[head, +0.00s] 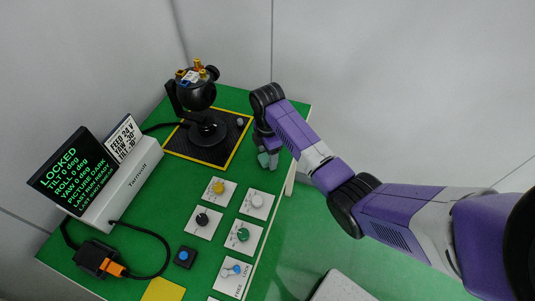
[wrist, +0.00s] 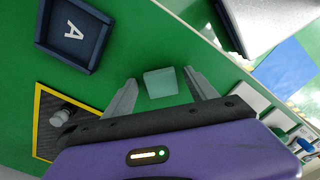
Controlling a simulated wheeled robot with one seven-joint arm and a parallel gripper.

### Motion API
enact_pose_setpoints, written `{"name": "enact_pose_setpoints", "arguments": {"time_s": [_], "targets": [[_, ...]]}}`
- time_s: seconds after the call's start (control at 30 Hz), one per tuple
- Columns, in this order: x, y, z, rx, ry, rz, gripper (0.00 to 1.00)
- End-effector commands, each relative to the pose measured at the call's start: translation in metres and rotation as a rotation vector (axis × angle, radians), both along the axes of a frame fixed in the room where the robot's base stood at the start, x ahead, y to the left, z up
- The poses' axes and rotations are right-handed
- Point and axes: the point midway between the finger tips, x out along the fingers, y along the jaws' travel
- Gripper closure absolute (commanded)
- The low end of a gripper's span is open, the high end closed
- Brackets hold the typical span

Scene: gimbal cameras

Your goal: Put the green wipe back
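A small pale grey-green folded piece, which looks like the green wipe (wrist: 160,82), lies on the green table top. My gripper (wrist: 161,92) is open around it in the wrist view, one finger to each side with a gap, and not closed on it. In the head view my gripper (head: 268,158) points down near the table's right edge. The pale wipe (head: 263,159) shows there only partly, beside the fingers. A dark blue square tray marked "A" (wrist: 44,30) lies on the table in the wrist view, with nothing in it.
A black gimbal camera (head: 197,95) stands on a yellow-edged dark mat (head: 178,143) behind and left of my gripper. Several white knob panels (head: 243,234) lie in front. A display console (head: 128,185) stands at left. A yellow pad (head: 163,291) is at the near edge.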

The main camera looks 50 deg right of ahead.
Motion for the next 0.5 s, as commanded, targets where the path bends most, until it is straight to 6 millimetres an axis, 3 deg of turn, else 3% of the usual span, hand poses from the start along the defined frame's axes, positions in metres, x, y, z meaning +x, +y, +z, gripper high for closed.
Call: {"name": "enact_pose_setpoints", "arguments": {"time_s": [0.27, 0.5], "targets": [[0.001, 0.000, 0.006, 0.000, -0.001, 0.000, 0.34], [0.002, 0.000, 0.045, -0.003, -0.005, 0.001, 0.34]]}}
